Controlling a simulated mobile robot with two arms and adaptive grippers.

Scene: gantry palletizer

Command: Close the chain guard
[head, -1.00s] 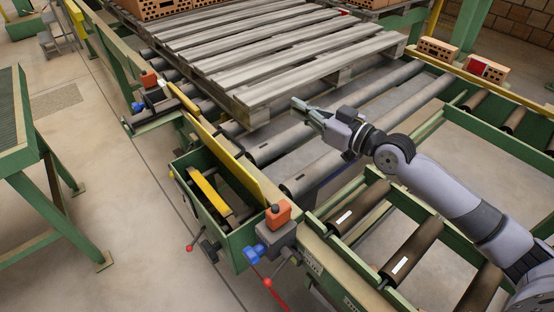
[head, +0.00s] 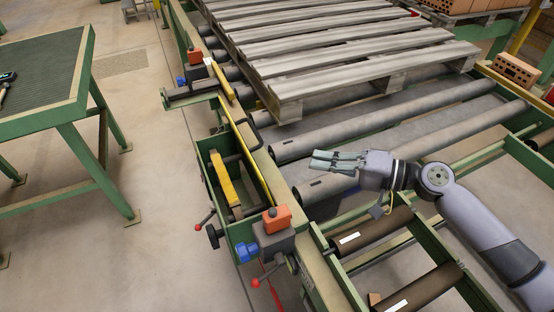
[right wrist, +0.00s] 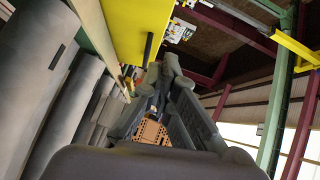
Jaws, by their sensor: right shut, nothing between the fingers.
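The chain guard (head: 258,160) is a long yellow panel standing upright, open, along the roller side of a green box (head: 211,205). A dark handle sticks out from the guard. A yellow bar (head: 226,185) shows inside the uncovered box. In the right wrist view the yellow guard (right wrist: 135,22) fills the top middle, with its black handle (right wrist: 148,48) ahead of the fingers. My right gripper (head: 313,160) is shut and empty over the rollers, right of the guard and apart from it, fingers pointing left. My left gripper is not in view.
A slatted wooden pallet (head: 330,45) lies on the grey rollers (head: 345,135) behind my gripper. An orange-topped switch box (head: 277,220) stands at the green box's near end. A green table (head: 50,75) is at the left, with clear floor between.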

